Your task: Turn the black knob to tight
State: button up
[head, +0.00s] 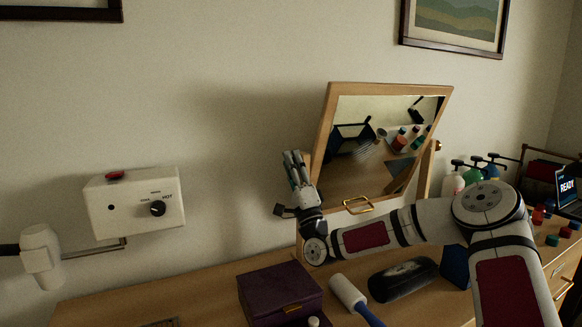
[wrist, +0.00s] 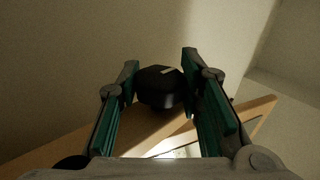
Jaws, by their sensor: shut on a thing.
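A black knob (wrist: 160,88) with a pale mark on its top sits between the two fingers of my gripper (wrist: 160,62) in the wrist view. The wooden mirror frame (wrist: 255,112) is just behind and below it. In the head view my gripper (head: 294,157) points up beside the left edge of the tilted mirror (head: 320,150). The fingers hide this knob there. My gripper is shut on the black knob. I cannot read any tight marking.
A white wall box (head: 115,210) with a red button and another black dial (head: 157,208) is on the left. A purple box (head: 280,290), a white-headed mallet (head: 347,292) and a black case (head: 403,279) lie on the dresser below my arm. Pump bottles (head: 472,175) stand right.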

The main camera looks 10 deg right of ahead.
jog(key=o, duration=1.2)
jog(key=shift+d, duration=0.1)
jog(key=shift+s+f, duration=0.3)
jog(key=shift+f, duration=0.05)
jog(key=s+d+f, duration=0.1)
jog(key=s, duration=0.4)
jog(key=s+d+f, duration=0.1)
jog(key=s, duration=0.3)
jog(key=s+d, duration=0.1)
jog(key=s, duration=0.4)
jog(key=shift+s+f, duration=0.35)
jog(key=shift+f, duration=0.05)
